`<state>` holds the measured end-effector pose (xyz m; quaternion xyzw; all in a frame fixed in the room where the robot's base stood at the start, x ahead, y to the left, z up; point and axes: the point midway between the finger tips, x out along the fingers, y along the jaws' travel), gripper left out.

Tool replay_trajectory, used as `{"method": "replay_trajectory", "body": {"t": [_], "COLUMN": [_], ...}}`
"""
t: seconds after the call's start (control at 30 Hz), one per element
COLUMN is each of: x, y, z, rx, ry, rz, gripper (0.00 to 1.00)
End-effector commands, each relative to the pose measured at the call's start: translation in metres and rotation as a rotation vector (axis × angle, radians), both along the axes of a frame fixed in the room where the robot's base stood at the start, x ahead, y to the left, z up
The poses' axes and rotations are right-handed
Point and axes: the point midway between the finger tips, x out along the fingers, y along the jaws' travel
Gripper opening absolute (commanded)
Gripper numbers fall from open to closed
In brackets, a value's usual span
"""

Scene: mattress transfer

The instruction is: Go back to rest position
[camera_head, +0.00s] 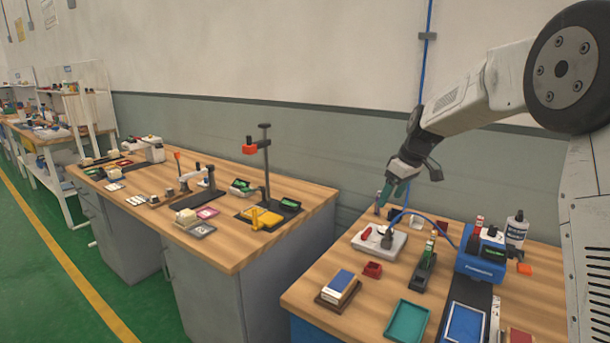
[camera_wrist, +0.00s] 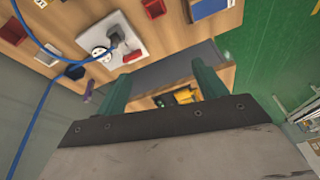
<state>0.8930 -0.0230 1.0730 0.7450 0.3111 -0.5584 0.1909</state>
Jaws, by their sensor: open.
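My gripper (camera_head: 392,195) hangs in the air over the back left of the right workbench (camera_head: 296,299), at the end of my raised, bent arm. Its green fingers point down and show apart in the wrist view (camera_wrist: 163,82), with nothing between them. A white board with a cable and plug (camera_head: 379,243) lies below it on the bench. A purple upright item (camera_head: 377,209) stands close by. No held object is visible.
The right bench carries a small red box (camera_head: 372,269), a blue-topped block (camera_head: 341,281), a teal tray (camera_head: 407,321) and a blue machine (camera_head: 480,258). The left workbench (camera_head: 265,183) holds a post stand (camera_head: 265,165) and several small items. Green floor (camera_head: 60,300) lies at left.

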Motion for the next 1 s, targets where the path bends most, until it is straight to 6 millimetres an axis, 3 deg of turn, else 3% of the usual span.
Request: {"method": "replay_trajectory", "body": {"t": [0.03, 0.2, 0.43, 0.63, 0.8, 0.9, 1.0], "x": [-0.026, -0.111, -0.232, -0.336, -0.413, -0.444, -0.463], "y": [0.002, 0.006, 0.007, 0.003, -0.002, -0.005, -0.007], "z": [0.019, 0.059, 0.084, 0.078, 0.057, 0.043, 0.032], "rx": [-0.006, -0.025, -0.056, -0.087, -0.112, -0.123, -0.130], "ry": [0.008, 0.054, 0.103, 0.133, 0.150, 0.156, 0.158], "rz": [-0.030, -0.153, -0.326, -0.484, -0.614, -0.675, -0.714], "gripper": [0.71, 0.71, 0.71, 0.71, 0.71, 0.71, 0.71]}}
